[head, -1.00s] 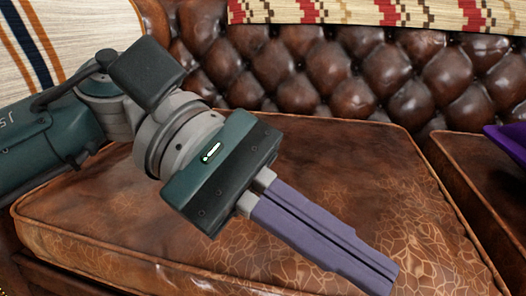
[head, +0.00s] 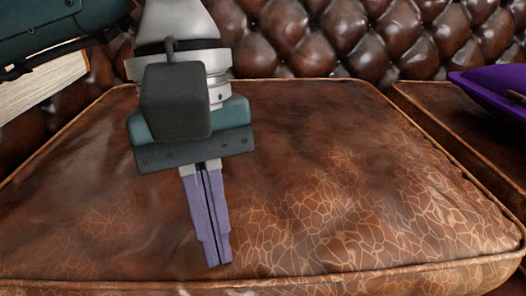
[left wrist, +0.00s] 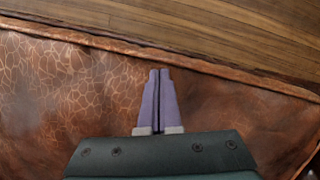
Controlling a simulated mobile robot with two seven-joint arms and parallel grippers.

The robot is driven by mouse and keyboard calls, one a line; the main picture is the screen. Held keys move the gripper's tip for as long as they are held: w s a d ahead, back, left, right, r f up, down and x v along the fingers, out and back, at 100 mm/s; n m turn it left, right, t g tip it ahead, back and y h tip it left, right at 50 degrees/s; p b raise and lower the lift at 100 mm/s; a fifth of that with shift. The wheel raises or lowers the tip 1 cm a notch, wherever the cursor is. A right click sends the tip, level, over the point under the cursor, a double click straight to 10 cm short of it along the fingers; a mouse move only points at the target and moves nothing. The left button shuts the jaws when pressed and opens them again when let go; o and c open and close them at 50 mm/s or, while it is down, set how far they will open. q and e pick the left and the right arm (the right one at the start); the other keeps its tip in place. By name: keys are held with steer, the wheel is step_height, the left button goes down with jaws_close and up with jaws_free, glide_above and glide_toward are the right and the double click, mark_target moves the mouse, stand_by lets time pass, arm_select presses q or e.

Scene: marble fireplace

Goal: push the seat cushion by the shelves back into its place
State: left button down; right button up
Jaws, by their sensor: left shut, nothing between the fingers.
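The seat cushion (head: 330,190) is brown, cracked leather with piped edges and fills most of the head view. Its front edge runs along the bottom of that view. My left gripper (head: 219,264) is shut and empty, pointing down over the cushion near its front edge. In the left wrist view its purple fingers (left wrist: 158,70) lie over the cushion (left wrist: 60,85), just short of the piped edge. I cannot tell whether the fingertips touch the leather. My right gripper is not in view.
A tufted leather backrest (head: 340,35) stands behind the cushion. A second cushion (head: 440,110) with a purple object (head: 490,88) on it lies to the right. A pale striped thing (head: 45,85) is at the left. Wooden floor (left wrist: 230,30) shows beyond the cushion's edge.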

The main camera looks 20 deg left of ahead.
arm_select(q)
steer(key=shift+x, duration=0.95)
steer(key=shift+d, duration=0.1)
